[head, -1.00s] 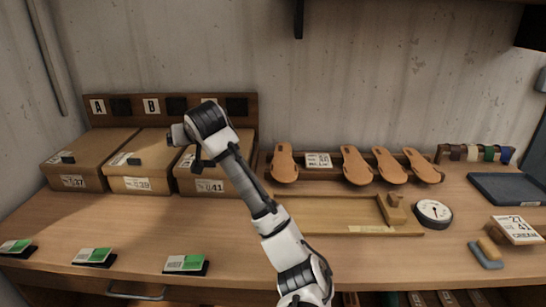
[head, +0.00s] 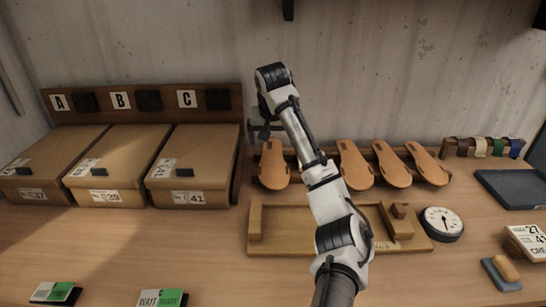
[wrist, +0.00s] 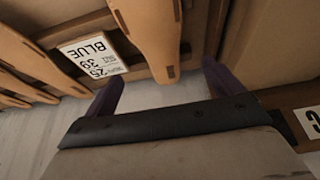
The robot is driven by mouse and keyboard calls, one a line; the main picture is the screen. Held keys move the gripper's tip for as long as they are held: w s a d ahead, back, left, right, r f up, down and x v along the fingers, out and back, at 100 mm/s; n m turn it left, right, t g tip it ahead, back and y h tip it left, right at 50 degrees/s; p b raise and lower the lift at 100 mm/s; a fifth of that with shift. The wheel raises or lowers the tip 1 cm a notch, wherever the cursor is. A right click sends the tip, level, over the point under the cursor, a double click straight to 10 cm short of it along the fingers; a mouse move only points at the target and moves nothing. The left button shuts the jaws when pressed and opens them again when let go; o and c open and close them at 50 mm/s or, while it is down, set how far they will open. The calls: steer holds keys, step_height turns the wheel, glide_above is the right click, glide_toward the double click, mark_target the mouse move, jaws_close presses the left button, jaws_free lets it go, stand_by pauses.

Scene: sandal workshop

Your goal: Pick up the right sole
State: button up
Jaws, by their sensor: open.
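Several tan soles lean in a row against a wooden rack at the back of the bench. In the head view the leftmost sole (head: 273,166) stands apart, and the others (head: 355,166) (head: 391,165) (head: 427,165) are right of my arm. My gripper (head: 258,132) is up by the leftmost sole's top end, partly hidden by my arm. In the wrist view my open gripper (wrist: 163,82) has its two dark fingers apart, with one sole (wrist: 153,35) ahead between them. I cannot tell whether they touch it. Nothing is held.
A card reading BLUE and 39 (wrist: 93,58) is beside that sole. Lidded boxes (head: 196,165) stand close on the left. A wooden tray (head: 285,244) lies in front of the rack, and a round dial (head: 442,223) is right of it. The concrete wall is close behind.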

mark_target(272, 158)
steer(key=p+x, duration=0.3)
steer(key=x, duration=0.5)
steer(key=shift+f, duration=0.15)
steer(key=c, duration=1.1)
